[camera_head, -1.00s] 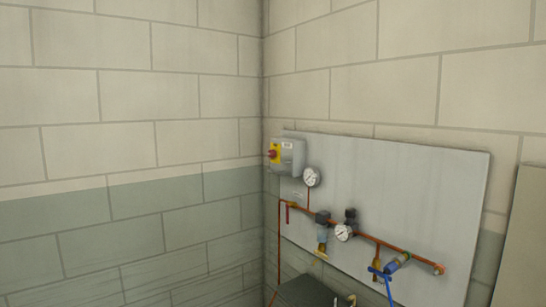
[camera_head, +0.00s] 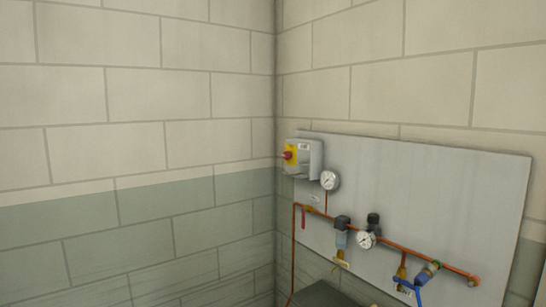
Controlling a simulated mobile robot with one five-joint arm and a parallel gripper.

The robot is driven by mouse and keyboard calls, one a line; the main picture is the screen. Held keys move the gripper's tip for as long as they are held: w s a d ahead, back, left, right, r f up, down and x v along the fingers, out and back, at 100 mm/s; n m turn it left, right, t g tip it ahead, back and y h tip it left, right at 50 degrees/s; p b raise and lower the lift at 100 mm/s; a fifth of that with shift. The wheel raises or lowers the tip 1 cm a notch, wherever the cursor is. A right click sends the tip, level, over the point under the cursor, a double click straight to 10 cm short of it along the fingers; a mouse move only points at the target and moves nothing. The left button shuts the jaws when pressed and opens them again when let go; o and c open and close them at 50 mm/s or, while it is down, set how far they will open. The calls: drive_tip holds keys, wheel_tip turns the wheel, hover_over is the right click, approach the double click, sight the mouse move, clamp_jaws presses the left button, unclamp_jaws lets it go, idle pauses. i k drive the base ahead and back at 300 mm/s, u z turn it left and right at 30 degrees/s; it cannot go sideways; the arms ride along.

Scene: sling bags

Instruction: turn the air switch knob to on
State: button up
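The air switch is a grey box (camera_head: 306,157) at the upper left of a grey wall panel, close to the room's corner. Its red knob (camera_head: 289,155) sits on a yellow plate (camera_head: 292,150) on the side of the box that faces left. The knob is small in the picture, and I cannot tell which position it points to. My gripper and arm are not in view.
The grey panel (camera_head: 470,190) carries round gauges (camera_head: 329,180), a copper pipe (camera_head: 400,247), dark fittings and a blue hose (camera_head: 412,287). A dark box (camera_head: 322,296) stands below. The block wall at the left (camera_head: 130,150) is bare.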

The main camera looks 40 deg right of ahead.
sight(287, 155)
drive_tip(key=u, duration=0.05)
drive_tip(key=i, duration=1.6)
drive_tip(key=z, duration=0.2)
